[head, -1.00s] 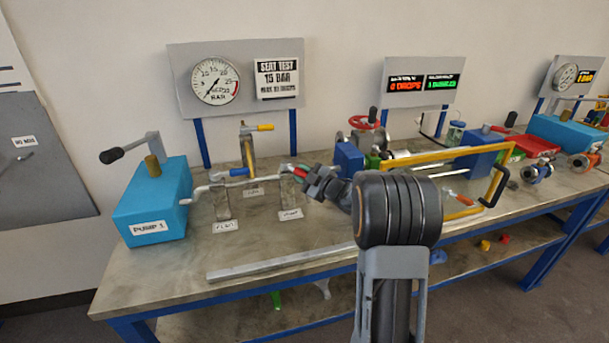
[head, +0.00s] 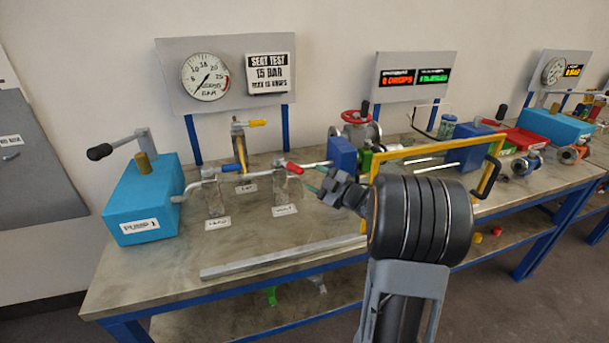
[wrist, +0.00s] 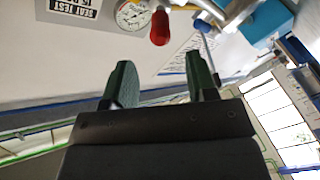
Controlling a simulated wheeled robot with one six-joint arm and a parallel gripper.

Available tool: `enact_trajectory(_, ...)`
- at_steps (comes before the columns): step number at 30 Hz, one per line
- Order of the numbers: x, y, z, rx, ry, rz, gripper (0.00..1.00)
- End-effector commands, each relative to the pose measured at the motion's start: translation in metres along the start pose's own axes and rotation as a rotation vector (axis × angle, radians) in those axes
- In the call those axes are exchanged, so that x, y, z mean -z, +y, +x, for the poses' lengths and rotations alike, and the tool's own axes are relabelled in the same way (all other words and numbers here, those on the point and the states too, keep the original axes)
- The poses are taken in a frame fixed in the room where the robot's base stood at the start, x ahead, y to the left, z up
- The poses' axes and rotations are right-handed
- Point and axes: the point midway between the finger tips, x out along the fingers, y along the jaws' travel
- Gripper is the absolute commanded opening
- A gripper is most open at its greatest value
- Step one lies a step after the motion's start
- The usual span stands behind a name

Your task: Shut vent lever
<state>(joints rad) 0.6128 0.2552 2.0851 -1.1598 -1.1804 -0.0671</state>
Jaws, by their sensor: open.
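The vent lever has a red handle (head: 294,168) and sits on the pipe above the right-hand label (head: 285,210) on the bench. Its handle points right and slightly downward in the head view; I cannot tell its exact angle to the pipe. My gripper (head: 316,179) is open and empty, just right of the red handle and apart from it. In the wrist view the red handle (wrist: 160,28) shows beyond the open fingers (wrist: 160,78), roughly in line with the gap between them.
A blue-handled lever (head: 232,167) is on the same pipe to the left, and a yellow-handled lever (head: 258,123) is on an upright pipe behind. A blue pump (head: 140,205) stands at the left. A yellow frame (head: 435,149) and a blue block (head: 342,153) are close to my arm.

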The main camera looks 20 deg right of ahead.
Motion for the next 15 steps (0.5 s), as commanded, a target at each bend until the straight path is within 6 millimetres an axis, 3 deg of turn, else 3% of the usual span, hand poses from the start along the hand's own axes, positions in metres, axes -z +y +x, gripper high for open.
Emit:
enact_trajectory(6, -0.001, 0.0, -0.029, -0.001, -0.001, 0.001, 0.52)
enact_trajectory(15, 0.0, -0.001, -0.039, 0.001, 0.0, 0.001, 0.52)
